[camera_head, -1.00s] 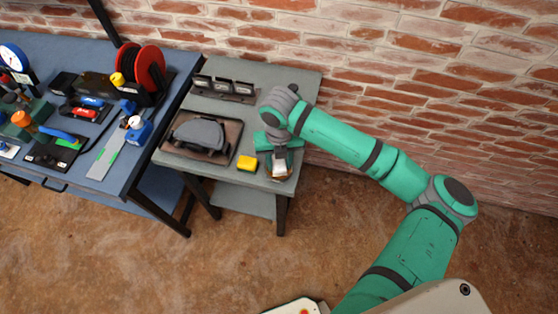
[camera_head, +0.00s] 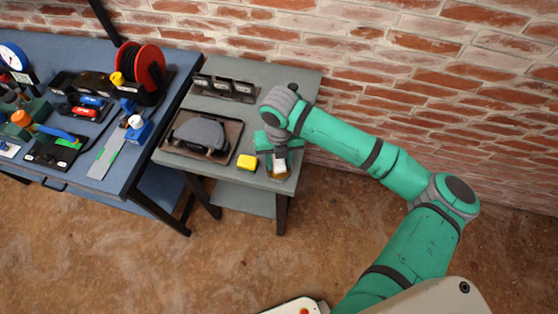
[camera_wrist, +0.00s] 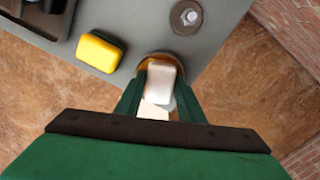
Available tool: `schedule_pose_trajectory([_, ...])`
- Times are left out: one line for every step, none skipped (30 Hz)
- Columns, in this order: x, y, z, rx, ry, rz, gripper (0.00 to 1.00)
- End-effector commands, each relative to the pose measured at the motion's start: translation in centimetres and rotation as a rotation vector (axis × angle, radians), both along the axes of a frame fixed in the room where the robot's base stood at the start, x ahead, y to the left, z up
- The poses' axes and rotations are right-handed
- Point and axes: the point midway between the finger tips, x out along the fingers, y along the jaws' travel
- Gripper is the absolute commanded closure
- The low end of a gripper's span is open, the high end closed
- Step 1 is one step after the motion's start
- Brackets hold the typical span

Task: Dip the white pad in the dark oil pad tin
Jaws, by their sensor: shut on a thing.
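My gripper (camera_head: 279,164) is above the front right corner of the small grey table. It is shut on the white pad (camera_wrist: 161,84), which shows between its fingers in the wrist view and as a pale block (camera_head: 280,165) in the head view. The tin (camera_wrist: 146,64) shows as a brownish-gold rim around the far end of the pad, directly beneath it. In the head view a small part of the tin (camera_head: 279,177) shows under the gripper. The fingers and pad hide the inside of the tin, so I cannot tell whether the pad touches the oil.
A yellow block (camera_head: 246,162) sits on the grey table (camera_head: 262,208) left of the tin. A dark tray (camera_head: 167,149) with a grey rounded object lies further left. A brick wall stands behind. A blue bench (camera_head: 70,185) with tools is at left.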

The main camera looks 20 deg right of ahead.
Motion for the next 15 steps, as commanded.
schedule_pose_trajectory([0.0,0.0,-0.2,0.0,0.002,-0.001,0.89])
schedule_pose_trajectory([0.0,0.0,-0.2,0.0,0.002,-0.001,0.89])
schedule_pose_trajectory([0.0,0.0,-0.2,0.0,0.002,-0.001,0.89])
schedule_pose_trajectory([0.0,0.0,-0.2,0.0,0.002,-0.001,0.89])
schedule_pose_trajectory([0.0,0.0,-0.2,0.0,0.002,-0.001,0.89])
schedule_pose_trajectory([0.0,0.0,-0.1,-0.001,0.002,-0.001,0.89])
schedule_pose_trajectory([0.0,0.0,-0.1,-0.001,0.002,-0.001,0.89])
schedule_pose_trajectory([0.0,0.0,0.1,-0.001,0.002,-0.001,0.89])
schedule_pose_trajectory([0.0,0.0,0.3,-0.001,0.002,0.0,0.89])
schedule_pose_trajectory([0.0,0.0,0.5,-0.001,0.002,0.0,0.89])
schedule_pose_trajectory([0.0,0.0,0.7,-0.001,0.002,0.0,0.89])
schedule_pose_trajectory([0.0,0.0,1.0,-0.001,0.002,0.001,0.89])
schedule_pose_trajectory([0.0,0.0,1.2,-0.001,0.002,0.001,0.89])
schedule_pose_trajectory([0.0,0.0,1.4,-0.001,0.001,0.001,0.89])
schedule_pose_trajectory([0.0,0.0,1.7,-0.001,0.001,0.001,0.89])
